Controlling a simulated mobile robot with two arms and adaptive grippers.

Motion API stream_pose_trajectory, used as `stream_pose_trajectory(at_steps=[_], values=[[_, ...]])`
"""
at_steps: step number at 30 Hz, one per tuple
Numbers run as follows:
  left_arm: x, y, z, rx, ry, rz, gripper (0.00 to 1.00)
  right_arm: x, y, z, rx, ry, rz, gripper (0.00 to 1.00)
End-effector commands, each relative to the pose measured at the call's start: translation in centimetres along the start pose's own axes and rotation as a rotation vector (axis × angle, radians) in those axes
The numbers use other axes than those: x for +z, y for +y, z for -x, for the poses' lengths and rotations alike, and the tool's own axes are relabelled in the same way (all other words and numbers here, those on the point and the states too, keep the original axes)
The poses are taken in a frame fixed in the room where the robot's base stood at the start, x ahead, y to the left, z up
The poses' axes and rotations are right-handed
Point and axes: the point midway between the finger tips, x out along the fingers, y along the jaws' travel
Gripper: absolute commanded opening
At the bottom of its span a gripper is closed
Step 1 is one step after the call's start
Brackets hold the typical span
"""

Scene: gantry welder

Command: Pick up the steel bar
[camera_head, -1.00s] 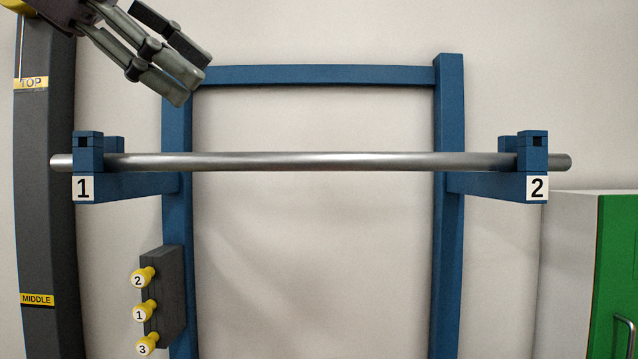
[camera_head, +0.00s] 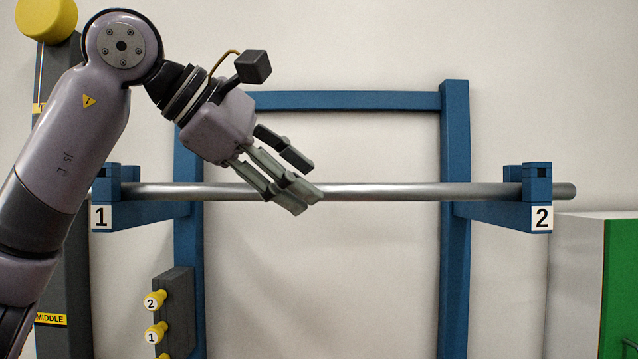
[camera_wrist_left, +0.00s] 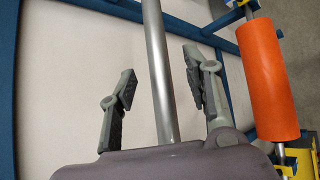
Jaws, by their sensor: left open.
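The steel bar (camera_head: 400,192) is a long grey rod lying level across the blue rack, resting in the holders marked 1 (camera_head: 106,190) and 2 (camera_head: 537,190). My left gripper (camera_head: 298,182) is in front of the bar, left of its middle, and hides a short stretch of it. In the left wrist view the steel bar (camera_wrist_left: 157,70) runs between the two spread fingers of my left gripper (camera_wrist_left: 160,90), with a gap on each side. The left gripper is open and holds nothing. My right gripper does not show.
A green-fronted cabinet (camera_head: 618,290) stands at the right. The left wrist view shows an orange cylinder (camera_wrist_left: 267,75) beside the rack. The wall behind the frame is bare.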

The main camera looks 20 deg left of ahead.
Motion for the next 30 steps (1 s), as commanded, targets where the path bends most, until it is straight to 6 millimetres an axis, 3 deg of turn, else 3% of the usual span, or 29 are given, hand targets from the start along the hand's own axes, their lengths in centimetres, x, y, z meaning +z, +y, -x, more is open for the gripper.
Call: stream_pose_trajectory(at_steps=[4,12,30], values=[[0.0,0.1,-1.4,-0.001,0.001,0.000,0.45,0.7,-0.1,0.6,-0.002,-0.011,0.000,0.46],[0.0,0.0,-1.6,0.000,0.000,0.000,0.44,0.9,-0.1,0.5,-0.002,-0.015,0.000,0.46],[0.0,0.0,-1.6,0.000,0.000,0.000,0.04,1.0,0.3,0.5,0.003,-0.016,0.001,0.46]])
